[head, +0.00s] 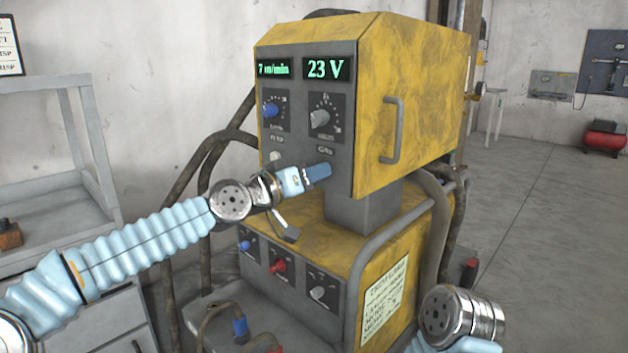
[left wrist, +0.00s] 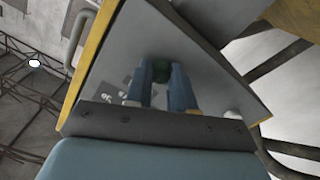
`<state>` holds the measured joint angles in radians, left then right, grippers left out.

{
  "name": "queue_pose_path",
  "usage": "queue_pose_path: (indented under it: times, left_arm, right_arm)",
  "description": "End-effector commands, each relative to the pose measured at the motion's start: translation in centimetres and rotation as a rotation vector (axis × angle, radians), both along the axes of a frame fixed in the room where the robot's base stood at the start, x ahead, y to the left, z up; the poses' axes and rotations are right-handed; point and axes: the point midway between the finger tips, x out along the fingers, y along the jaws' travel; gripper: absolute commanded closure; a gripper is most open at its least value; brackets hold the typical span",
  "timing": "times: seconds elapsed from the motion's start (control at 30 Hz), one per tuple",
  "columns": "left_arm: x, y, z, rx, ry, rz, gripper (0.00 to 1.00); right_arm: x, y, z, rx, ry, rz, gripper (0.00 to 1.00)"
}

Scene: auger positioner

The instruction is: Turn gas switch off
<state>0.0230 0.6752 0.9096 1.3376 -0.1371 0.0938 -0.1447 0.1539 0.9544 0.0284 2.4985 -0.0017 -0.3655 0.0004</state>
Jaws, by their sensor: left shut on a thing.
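The yellow and grey welding machine (head: 413,85) stands in the middle of the head view. My left gripper (head: 322,172) reaches its front panel just below the GAS label (head: 325,149) and covers the gas switch there. In the left wrist view, the two blue fingers (left wrist: 162,82) are shut on a small dark green gas switch (left wrist: 161,70) on the grey panel. The switch's exact position is hard to tell. My right gripper is out of view; only part of my right arm shows at the lower right.
A pale switch (head: 276,157) sits left of my gripper on the same panel, with two dials above. The lower unit has several knobs (head: 278,266). Cables hang at the left, and a grey handle (head: 392,130) sticks out on the machine's side. Grey shelving stands at the left.

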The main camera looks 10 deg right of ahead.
Motion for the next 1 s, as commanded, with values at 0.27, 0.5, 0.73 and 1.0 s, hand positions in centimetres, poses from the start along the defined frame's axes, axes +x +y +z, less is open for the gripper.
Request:
queue_pose_path:
  times: [0.27,0.5,0.73,1.0]
  left_arm:
    - [0.1,0.0,-0.1,-0.153,0.21,0.0,1.0]
    - [0.1,0.1,-0.1,-0.287,0.393,0.002,1.0]
    - [0.1,0.1,-0.1,-0.414,0.57,0.001,1.0]
    - [0.1,0.1,-0.1,-0.542,0.747,0.001,1.0]
  right_arm:
    - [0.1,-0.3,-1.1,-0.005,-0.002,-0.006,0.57]
    - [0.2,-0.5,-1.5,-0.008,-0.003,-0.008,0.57]
    - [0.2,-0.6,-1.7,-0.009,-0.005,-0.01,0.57]
    - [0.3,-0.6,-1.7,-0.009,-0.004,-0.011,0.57]
